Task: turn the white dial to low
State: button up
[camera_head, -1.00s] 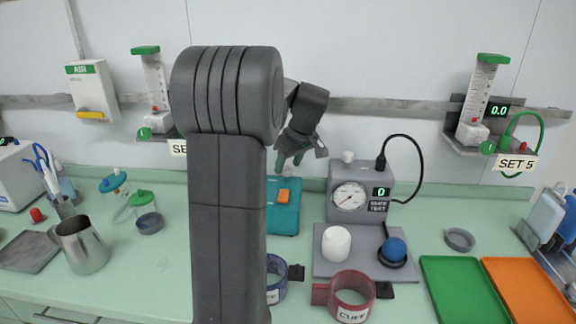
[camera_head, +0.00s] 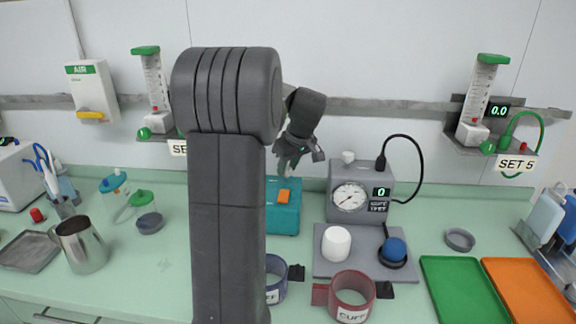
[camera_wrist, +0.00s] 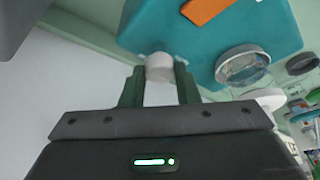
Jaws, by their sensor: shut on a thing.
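The white dial (camera_wrist: 160,67) is a small pale knob at the edge of a teal device (camera_wrist: 215,42) in the wrist view. My gripper (camera_wrist: 160,80) has its two dark green fingers on either side of the dial and is shut on it. In the head view, my gripper (camera_head: 288,172) points down at the back edge of the teal device (camera_head: 286,220), which is partly behind my arm. The dial and its setting marks cannot be made out there.
A grey gauge unit (camera_head: 360,190) with a black cable stands just right of the device. Blue (camera_head: 275,290) and red (camera_head: 351,297) cuffs lie in front. A wall rail with flowmeters (camera_head: 486,95) runs behind. Green (camera_head: 460,290) and orange trays lie at right.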

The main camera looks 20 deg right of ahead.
jog(key=m+h, duration=0.1)
jog(key=m, duration=0.3)
jog(key=shift+a+h, duration=0.15)
jog(key=shift+h, duration=0.25)
jog(key=m, duration=0.2)
jog(key=m+h, duration=0.1)
jog(key=m, duration=0.1)
jog(key=shift+a+m+h, duration=0.15)
jog(key=shift+m+h, duration=0.15)
jog(key=shift+m, duration=0.1)
jog(key=m, duration=0.2)
jog(key=m+g+h, duration=0.1)
jog(key=m, duration=0.1)
jog(key=shift+w+m+h, duration=0.15)
jog(key=shift+m+h, duration=0.15)
jog(key=shift+m+g+h+b, duration=0.35)
jog(key=shift+m+g, duration=0.55)
jog(key=shift+m, duration=1.1)
jog(key=o, duration=1)
jog(key=shift+a, duration=0.1)
jog(key=shift+c, duration=0.2)
